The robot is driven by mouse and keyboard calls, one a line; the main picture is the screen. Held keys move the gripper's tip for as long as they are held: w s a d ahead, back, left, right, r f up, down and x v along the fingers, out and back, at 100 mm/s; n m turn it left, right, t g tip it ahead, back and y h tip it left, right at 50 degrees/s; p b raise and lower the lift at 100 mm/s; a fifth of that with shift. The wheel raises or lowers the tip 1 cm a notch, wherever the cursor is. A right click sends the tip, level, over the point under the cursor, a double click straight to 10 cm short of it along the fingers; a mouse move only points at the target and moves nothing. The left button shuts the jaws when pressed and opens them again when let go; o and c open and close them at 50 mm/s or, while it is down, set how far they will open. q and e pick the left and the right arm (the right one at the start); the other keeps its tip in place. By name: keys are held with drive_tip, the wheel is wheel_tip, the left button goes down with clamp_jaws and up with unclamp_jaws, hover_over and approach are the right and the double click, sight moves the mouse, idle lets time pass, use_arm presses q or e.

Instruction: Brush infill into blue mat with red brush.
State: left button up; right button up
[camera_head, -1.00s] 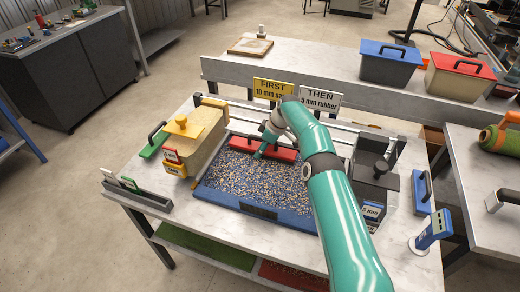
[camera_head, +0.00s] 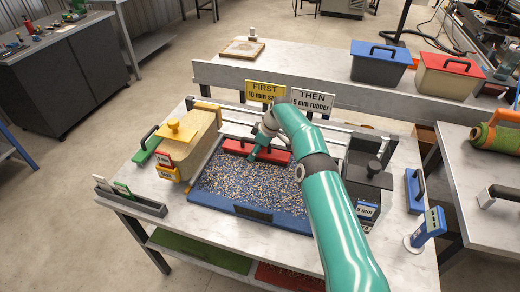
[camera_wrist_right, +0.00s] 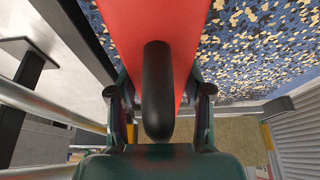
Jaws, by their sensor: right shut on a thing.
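The blue mat (camera_head: 295,223) lies on the near workbench, covered with speckled tan and dark infill (camera_head: 248,190). The red brush (camera_head: 280,157) lies across the far edge of the mat. My right gripper (camera_head: 259,151) is shut on the brush's black handle. In the right wrist view the handle (camera_wrist_right: 158,95) sits between the fingers (camera_wrist_right: 158,90), with the red brush body (camera_wrist_right: 130,25) running beneath and the speckled mat surface (camera_wrist_right: 255,40) to the right. The brush's underside is hidden. My left gripper is in neither view.
A tan box with a yellow lid (camera_head: 176,131) stands left of the mat, beside a green-based brush (camera_head: 146,148). A dark box (camera_head: 368,178) stands right, with a blue brush (camera_head: 415,192) and a blue device (camera_head: 430,228). Two signs (camera_head: 265,90) stand behind.

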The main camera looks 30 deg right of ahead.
sight(289, 157)
drive_tip(key=shift+w+a, duration=0.2)
drive_tip(key=shift+a, duration=0.05)
drive_tip(key=shift+d, duration=0.1)
drive_tip(key=shift+s+d+b, duration=0.4)
drive_tip(key=shift+d+b, duration=0.05)
drive_tip(key=s+d+b, duration=0.4)
drive_tip(key=s, duration=0.1)
drive_tip(key=shift+s+d+f, duration=0.1)
drive_tip(key=shift+s+d, duration=0.05)
drive_tip(key=s+d+b, duration=0.2)
drive_tip(key=s+d, duration=0.1)
drive_tip(key=shift+s+d, duration=0.1)
drive_tip(key=shift+s, duration=0.3)
drive_tip(key=shift+s+d+b, duration=0.65)
drive_tip(key=shift+s+d, duration=0.25)
drive_tip(key=shift+s, duration=0.15)
drive_tip(key=shift+w+a, duration=0.1)
